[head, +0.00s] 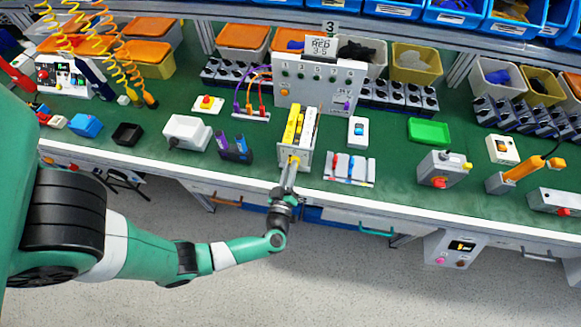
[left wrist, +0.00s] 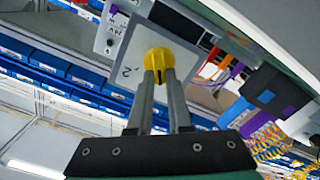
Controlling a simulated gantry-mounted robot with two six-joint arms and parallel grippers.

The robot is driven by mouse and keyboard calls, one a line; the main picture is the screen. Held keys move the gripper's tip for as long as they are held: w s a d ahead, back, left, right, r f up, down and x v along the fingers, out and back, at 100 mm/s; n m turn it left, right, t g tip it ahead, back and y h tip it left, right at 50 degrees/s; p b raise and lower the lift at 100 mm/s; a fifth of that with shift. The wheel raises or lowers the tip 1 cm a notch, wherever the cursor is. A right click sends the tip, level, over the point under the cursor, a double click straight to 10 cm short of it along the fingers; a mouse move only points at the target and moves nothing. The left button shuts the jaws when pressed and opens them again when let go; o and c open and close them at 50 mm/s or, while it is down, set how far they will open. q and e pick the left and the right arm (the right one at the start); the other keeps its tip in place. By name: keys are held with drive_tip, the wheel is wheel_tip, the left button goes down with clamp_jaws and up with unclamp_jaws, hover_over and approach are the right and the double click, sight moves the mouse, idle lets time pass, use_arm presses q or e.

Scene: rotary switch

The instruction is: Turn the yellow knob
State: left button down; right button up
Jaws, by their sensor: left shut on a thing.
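The yellow knob (left wrist: 158,60) sits on a light grey panel (left wrist: 125,68) marked with a 2 in the left wrist view. My left gripper (left wrist: 159,78) has its two grey fingers close together on the knob's near side, shut on it. In the head view my left gripper (head: 293,162) reaches the front of a yellow-and-white boxed unit (head: 308,133) at the bench's front edge. The knob is mostly hidden by the fingers there. My right gripper is not in view.
A board with red and blue levers (head: 349,169) stands just right of the unit, and a black-and-purple device (head: 233,150) stands to its left. A grey panel with several sockets (head: 318,82) rises behind. The green bench top (head: 390,150) has bare patches.

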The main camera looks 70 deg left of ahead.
use_arm(q)
drive_tip(key=shift+s+f+n, duration=0.1)
drive_tip(key=shift+f+n, duration=0.05)
drive_tip(key=shift+n, duration=1.05)
drive_tip(key=c, duration=0.8)
unclamp_jaws()
drive_tip(key=shift+c, duration=0.2)
